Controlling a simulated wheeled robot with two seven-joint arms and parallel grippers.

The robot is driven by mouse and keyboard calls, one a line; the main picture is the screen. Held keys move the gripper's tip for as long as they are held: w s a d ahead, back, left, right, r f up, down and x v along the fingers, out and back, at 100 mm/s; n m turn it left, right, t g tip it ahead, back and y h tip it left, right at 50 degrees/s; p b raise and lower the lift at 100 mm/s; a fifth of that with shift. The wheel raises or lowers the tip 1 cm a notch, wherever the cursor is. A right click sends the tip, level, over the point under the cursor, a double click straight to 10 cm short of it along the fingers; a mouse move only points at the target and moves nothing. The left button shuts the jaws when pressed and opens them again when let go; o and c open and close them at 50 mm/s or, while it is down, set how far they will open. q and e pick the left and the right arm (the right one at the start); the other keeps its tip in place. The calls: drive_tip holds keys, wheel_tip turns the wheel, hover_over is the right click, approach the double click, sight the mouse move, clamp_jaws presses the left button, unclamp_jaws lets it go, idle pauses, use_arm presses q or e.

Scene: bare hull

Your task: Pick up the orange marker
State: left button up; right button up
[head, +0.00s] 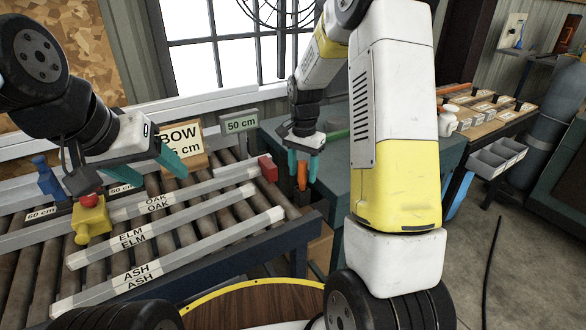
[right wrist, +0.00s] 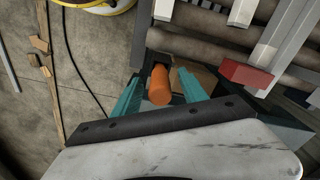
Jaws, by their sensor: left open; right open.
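The orange marker (head: 302,177) shows as a short upright orange shape near the right end of the roller conveyor, beside the dark green bench. In the right wrist view the orange marker (right wrist: 160,84) shows its rounded end. My right gripper (head: 303,166) is open, pointing down, with its teal fingers on either side of the marker. The right wrist view shows the gap between the fingers (right wrist: 160,92) with the marker in it; I cannot tell whether either finger touches it. My left gripper (head: 125,172) is open and empty above the left part of the conveyor.
A red block (head: 268,168) sits at a rail's end, left of my right gripper. A yellow piece with a red knob (head: 93,219) and a blue piece (head: 48,180) are near my left gripper. Labelled rails (head: 175,232) cross the conveyor. The green bench (head: 340,165) stands right.

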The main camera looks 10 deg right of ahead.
drive_tip(key=shift+f, duration=0.35)
clamp_jaws()
